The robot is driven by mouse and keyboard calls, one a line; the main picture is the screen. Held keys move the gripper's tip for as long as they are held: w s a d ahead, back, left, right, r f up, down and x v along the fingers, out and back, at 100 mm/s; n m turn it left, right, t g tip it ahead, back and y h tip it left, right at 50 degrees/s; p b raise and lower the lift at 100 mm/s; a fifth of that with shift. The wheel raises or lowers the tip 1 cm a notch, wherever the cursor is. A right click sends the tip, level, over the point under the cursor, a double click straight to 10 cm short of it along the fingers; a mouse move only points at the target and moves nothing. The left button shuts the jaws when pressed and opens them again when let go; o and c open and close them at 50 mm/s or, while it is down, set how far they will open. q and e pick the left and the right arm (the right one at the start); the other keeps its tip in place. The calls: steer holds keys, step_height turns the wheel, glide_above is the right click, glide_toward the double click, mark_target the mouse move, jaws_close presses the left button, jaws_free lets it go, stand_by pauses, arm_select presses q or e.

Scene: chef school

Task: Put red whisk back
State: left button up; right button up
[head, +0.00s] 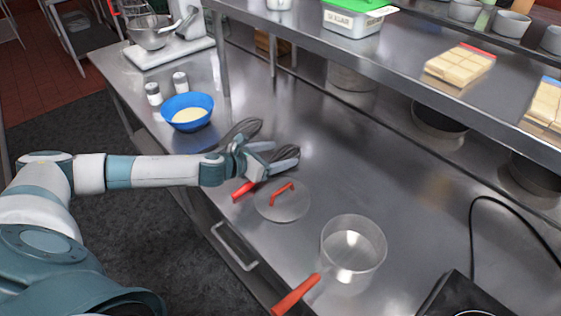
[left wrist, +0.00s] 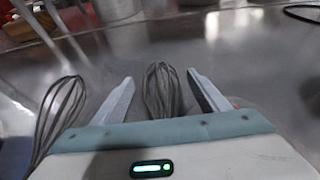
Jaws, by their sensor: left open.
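The red whisk lies on the steel counter in the head view. Its red handle (head: 243,190) shows below my left gripper, and its wire head (head: 289,152) shows by the fingertips. My left gripper (head: 276,156) is open, low over this whisk and covering its middle. In the left wrist view, a whisk's wire head (left wrist: 160,90) shows between the two open fingers (left wrist: 160,88), apart from both. A second whisk (head: 242,130) lies behind the gripper; its handle is hidden. A whisk also shows left of the fingers in the wrist view (left wrist: 62,112). My right gripper is not in view.
A glass lid (head: 282,207) with a red handle lies close in front of the gripper. A red-handled saucepan (head: 352,245) stands nearer. A blue bowl (head: 187,112) and two shakers (head: 180,82) stand left. A raised shelf (head: 400,62) runs along the back.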

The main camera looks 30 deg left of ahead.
mark_target(289, 153)
arm_select(q)
steer(key=shift+p+x, duration=0.6)
steer(key=shift+x, duration=0.3)
steer(key=shift+f+p+x, duration=0.2)
steer(key=shift+p+x, duration=0.1)
steer(key=shift+x, duration=0.55)
steer(key=shift+f+p+x, duration=0.15)
steer(key=shift+p+x, duration=0.1)
steer(key=shift+x, duration=0.6)
steer(key=shift+s, duration=0.1)
steer(key=shift+a, duration=0.1)
steer(key=c, duration=1.3)
steer(key=shift+o, duration=0.2)
steer(key=shift+r, duration=0.1)
